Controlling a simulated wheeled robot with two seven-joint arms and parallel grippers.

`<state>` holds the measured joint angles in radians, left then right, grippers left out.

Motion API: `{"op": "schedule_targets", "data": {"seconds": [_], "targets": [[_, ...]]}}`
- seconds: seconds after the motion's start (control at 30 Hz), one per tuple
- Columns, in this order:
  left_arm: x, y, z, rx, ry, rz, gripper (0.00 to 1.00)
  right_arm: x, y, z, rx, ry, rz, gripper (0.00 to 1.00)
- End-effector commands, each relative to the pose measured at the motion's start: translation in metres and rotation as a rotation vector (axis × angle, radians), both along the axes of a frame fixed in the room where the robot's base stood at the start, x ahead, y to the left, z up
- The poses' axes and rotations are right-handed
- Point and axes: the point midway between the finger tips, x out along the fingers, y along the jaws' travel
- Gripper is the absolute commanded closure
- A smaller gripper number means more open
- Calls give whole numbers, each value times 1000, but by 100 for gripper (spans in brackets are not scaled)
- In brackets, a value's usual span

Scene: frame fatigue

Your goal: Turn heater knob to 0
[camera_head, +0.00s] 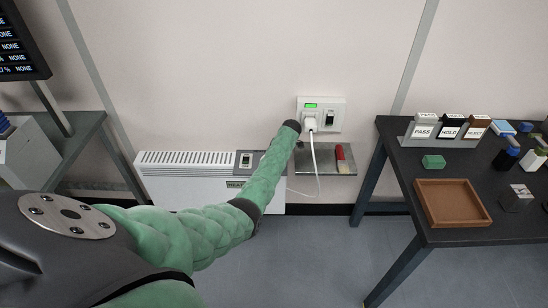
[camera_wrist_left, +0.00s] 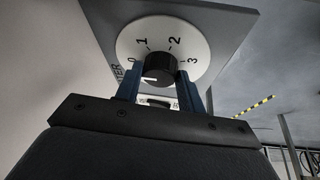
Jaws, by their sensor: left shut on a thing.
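The heater knob (camera_wrist_left: 161,66) is black and sits in the middle of a white dial (camera_wrist_left: 128,42) marked 0, 1, 2 and 3. In the left wrist view, my left gripper (camera_wrist_left: 158,77) has its two blue fingers on either side of the knob and is shut on it. A white mark shows on the knob's near face, on the side away from the 2; which number the knob points to I cannot tell. In the head view, the white heater (camera_head: 185,180) stands low against the wall. My green left arm hides the knob and gripper there.
A wall socket panel (camera_head: 337,113) with a plugged white cord is above the heater's right end. A small grey shelf (camera_head: 318,160) holds a red-handled item (camera_head: 341,153). A dark table (camera_head: 395,150) with a brown tray (camera_head: 452,224) stands right. Open floor lies between.

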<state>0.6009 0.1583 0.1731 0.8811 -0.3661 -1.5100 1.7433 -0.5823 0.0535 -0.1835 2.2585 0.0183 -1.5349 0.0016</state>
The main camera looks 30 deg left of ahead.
Motion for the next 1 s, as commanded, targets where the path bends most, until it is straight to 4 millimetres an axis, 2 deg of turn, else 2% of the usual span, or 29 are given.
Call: {"op": "schedule_targets", "data": {"seconds": [0.13,0.17,0.27,0.67,1.0], "targets": [[0,1,1,1,-2,0,84,0,1,-1,1,0,-1,64],[0,1,1,1,-2,0,57,0,1,-1,1,0,-1,64],[0,1,1,1,-2,0,39,0,1,-1,1,0,-1,64],[-1,1,1,1,0,-37,39,0,-3,0,-6,1,2,64],[-4,3,1,4,1,-373,39,0,-2,11,-4,0,1,64]]}}
